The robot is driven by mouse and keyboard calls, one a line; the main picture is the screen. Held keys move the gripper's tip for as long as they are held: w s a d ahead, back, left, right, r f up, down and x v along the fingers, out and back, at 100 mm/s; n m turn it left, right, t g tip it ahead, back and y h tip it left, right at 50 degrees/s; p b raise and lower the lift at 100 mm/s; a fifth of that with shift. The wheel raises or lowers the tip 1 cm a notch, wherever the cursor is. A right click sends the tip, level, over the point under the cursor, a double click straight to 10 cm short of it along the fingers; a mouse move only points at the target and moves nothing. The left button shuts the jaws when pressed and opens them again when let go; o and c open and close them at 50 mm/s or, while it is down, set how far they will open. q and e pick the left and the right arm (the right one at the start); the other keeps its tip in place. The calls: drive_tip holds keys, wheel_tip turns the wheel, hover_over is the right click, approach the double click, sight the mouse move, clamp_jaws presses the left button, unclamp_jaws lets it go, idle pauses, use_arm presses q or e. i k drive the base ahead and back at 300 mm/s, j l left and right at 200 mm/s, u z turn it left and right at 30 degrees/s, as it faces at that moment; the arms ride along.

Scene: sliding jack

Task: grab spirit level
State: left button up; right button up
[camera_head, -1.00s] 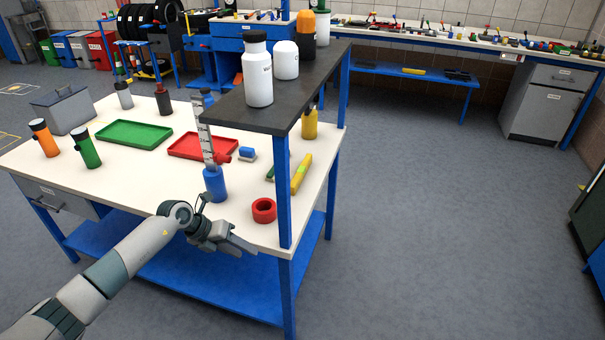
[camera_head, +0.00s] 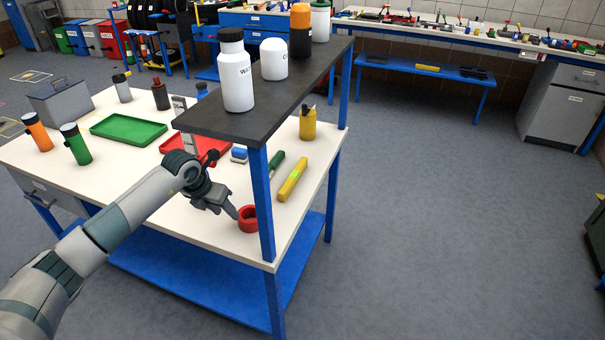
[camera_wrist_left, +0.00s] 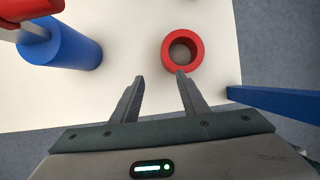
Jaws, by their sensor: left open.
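The spirit level (camera_head: 293,180) is a yellow bar with a light green patch, lying on the right side of the white tabletop behind the shelf post. It does not show in the left wrist view. My left gripper (camera_head: 233,212) is over the front of the table, close to a red ring (camera_head: 248,219) and short of the level. In the left wrist view my open, empty fingers (camera_wrist_left: 160,88) point toward the red ring (camera_wrist_left: 182,53). My right gripper is not in view.
A blue post (camera_head: 262,205) and dark shelf (camera_head: 275,95) with bottles stand at the table's right. A green-handled tool (camera_head: 275,165) lies left of the level.

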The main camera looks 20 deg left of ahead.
sight(296, 174)
drive_tip(key=i+l, duration=0.65)
drive_tip(key=i, duration=0.15)
